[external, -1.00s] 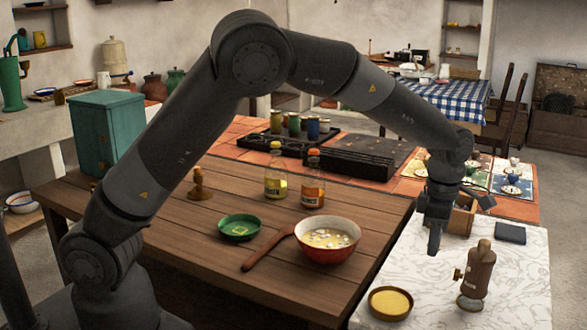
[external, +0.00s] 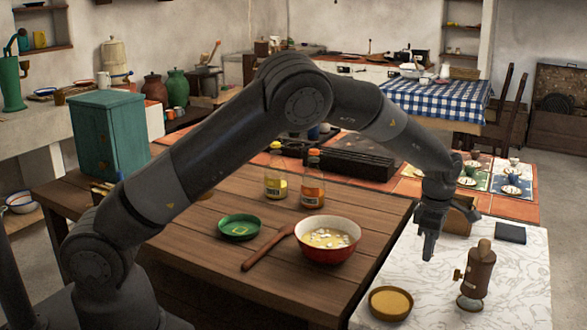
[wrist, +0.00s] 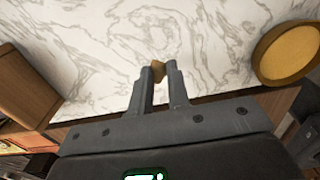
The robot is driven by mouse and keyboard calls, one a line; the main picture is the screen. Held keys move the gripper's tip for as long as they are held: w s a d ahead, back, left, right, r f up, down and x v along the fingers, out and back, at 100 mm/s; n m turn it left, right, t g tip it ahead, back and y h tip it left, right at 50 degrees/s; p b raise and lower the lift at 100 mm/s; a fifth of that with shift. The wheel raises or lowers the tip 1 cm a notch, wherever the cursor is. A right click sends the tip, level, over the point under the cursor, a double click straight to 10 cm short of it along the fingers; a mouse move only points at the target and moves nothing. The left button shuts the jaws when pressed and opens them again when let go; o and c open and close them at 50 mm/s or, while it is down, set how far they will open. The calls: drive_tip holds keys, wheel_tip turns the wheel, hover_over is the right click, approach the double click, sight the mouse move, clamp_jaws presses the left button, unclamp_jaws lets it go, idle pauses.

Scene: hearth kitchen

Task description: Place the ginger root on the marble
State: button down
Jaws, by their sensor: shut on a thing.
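The white grey-veined marble (external: 400,273) covers the right end of the counter, and it fills much of the wrist view (wrist: 215,45). My gripper (external: 429,255) points down above the marble's left part. In the wrist view my gripper (wrist: 159,70) is shut on a small tan-brown piece, the ginger root (wrist: 158,70). Only a bit of the ginger root shows between the fingertips, with the marble behind it. The ginger root cannot be made out in the external view. Whether it touches the marble is unclear.
A bowl of yellow grain (external: 390,303) stands at the marble's front left. A brown grinder-like device (external: 477,275) stands to the right. A wooden box (external: 461,217) and a dark book-like item (external: 510,233) lie behind. A red bowl (external: 328,256) sits on the wooden counter. The marble's middle is bare.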

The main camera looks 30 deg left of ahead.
drive_tip(key=shift+f, duration=1.5)
drive_tip(key=c, duration=1.4)
unclamp_jaws()
drive_tip(key=shift+f, duration=0.15)
drive_tip(key=shift+o, duration=0.2)
